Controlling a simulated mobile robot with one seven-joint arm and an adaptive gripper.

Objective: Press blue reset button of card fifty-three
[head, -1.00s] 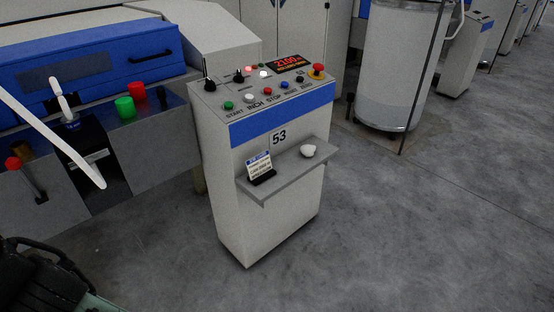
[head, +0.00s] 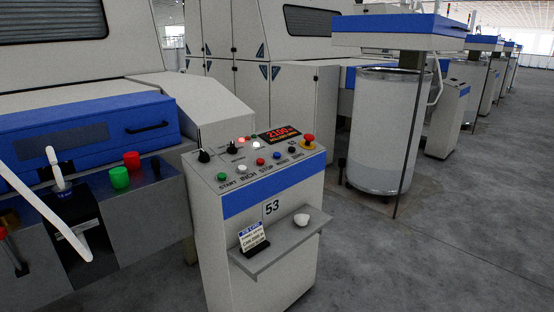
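The control console marked 53 (head: 250,230) stands in the middle of the head view, a pale cabinet with a blue band. Its sloped top carries a row of small buttons with labels below them. The blue reset button (head: 277,155) sits between the red stop button (head: 261,161) and a black button (head: 293,149). Left of these are a green start button (head: 222,176) and a white inch button (head: 242,168). A red mushroom knob (head: 308,139) is at the top right. My gripper is not in view.
A shelf (head: 281,247) juts from the console front with a small card stand (head: 254,238) and a white lump (head: 301,220). A machine with a blue cover (head: 90,135) stands at left. A large can (head: 383,130) stands behind right. Floor (head: 440,250) at right is clear.

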